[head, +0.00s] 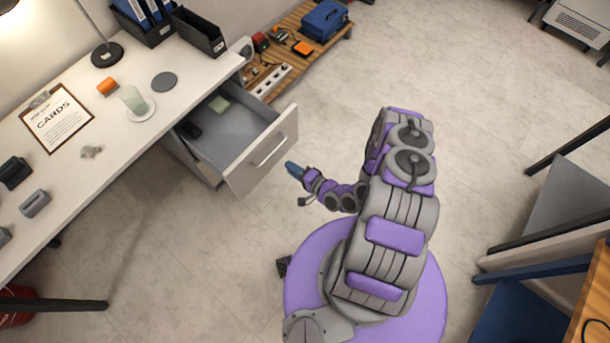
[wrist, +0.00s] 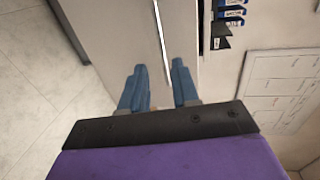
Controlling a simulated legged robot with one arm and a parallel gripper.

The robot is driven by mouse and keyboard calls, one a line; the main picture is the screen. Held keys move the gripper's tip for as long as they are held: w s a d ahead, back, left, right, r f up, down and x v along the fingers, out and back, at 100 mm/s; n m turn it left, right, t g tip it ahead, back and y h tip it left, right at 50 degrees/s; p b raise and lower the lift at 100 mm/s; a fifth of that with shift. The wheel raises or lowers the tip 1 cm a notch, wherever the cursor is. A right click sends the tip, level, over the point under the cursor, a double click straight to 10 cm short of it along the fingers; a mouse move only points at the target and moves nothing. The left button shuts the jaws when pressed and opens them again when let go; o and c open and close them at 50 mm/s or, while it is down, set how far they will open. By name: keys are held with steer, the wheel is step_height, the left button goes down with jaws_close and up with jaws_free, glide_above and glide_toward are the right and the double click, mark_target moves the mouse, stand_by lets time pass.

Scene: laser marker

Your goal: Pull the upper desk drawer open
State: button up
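The upper desk drawer (head: 238,137) stands pulled out from under the white desk, and its inside shows from above. Its pale grey front (head: 240,177) carries a light bar handle (head: 270,151), which also shows in the wrist view (wrist: 161,40). My gripper (head: 290,166) has blue fingers and is just in front of the drawer front, to the right of the handle in the head view. In the wrist view my gripper (wrist: 158,66) is open, its fingers spread apart. The handle's near end lines up between them, with no clear contact. The gripper holds nothing.
The desk (head: 110,135) holds a lamp, clipboard and cup. A low wooden shelf (head: 290,45) stands behind. Floor right of the drawer is clear; a blue-edged table (head: 545,270) stands at right.

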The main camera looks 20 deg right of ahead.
steer(key=shift+p+v, duration=0.35)
steer(key=shift+v, duration=2.5)
